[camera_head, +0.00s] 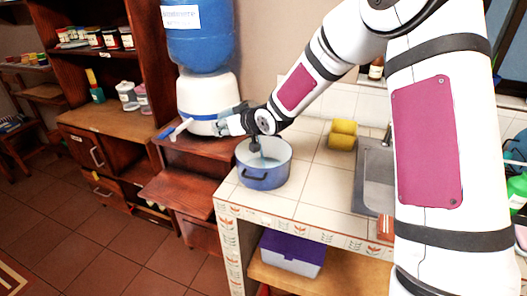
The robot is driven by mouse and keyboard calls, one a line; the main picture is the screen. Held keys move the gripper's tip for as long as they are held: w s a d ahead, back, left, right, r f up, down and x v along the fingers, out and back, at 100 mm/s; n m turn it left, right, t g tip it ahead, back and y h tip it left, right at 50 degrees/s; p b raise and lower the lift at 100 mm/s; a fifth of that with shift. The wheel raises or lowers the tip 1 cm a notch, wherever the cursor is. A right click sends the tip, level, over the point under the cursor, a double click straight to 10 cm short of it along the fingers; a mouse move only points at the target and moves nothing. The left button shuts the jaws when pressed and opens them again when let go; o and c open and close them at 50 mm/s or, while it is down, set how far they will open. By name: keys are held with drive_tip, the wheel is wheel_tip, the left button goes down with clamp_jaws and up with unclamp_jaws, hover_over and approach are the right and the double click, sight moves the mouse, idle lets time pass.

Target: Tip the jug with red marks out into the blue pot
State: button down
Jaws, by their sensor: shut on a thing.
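The blue pot (264,179) stands upright on the tiled counter near its left end. It has a dark handle on its front, and something pale shows inside. My gripper (219,127) reaches left past the pot's rim, in front of the white dispenser base. It is shut on a small pale thing (182,127) that sticks out to the left, with a bluish end. I cannot tell from this view whether this is the jug. No red marks show on it. A dark part of my wrist hangs over the pot and hides some of its inside.
A blue water bottle (198,36) sits on the white dispenser base (207,95) behind my gripper. A purple-lidded box (292,254) is on the shelf below. Counter right of the pot is clear.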

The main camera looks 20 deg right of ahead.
drive_tip(key=shift+s+d+r+t+y+b, duration=0.15)
drive_tip(key=shift+s+r+t+y+b, duration=0.2)
drive_tip(key=shift+t+b, duration=0.65)
idle(3.1)
drive_tip(key=shift+s+d+f+t+y+b, duration=0.25)
drive_tip(key=shift+s+t+b, duration=0.1)
drive_tip(key=shift+s+b, duration=0.15)
drive_tip(key=shift+s+d+f+t+y+b, duration=0.15)
drive_tip(key=shift+s+d+t+y+b, duration=0.1)
drive_tip(key=shift+s+t+b, duration=0.25)
idle(1.9)
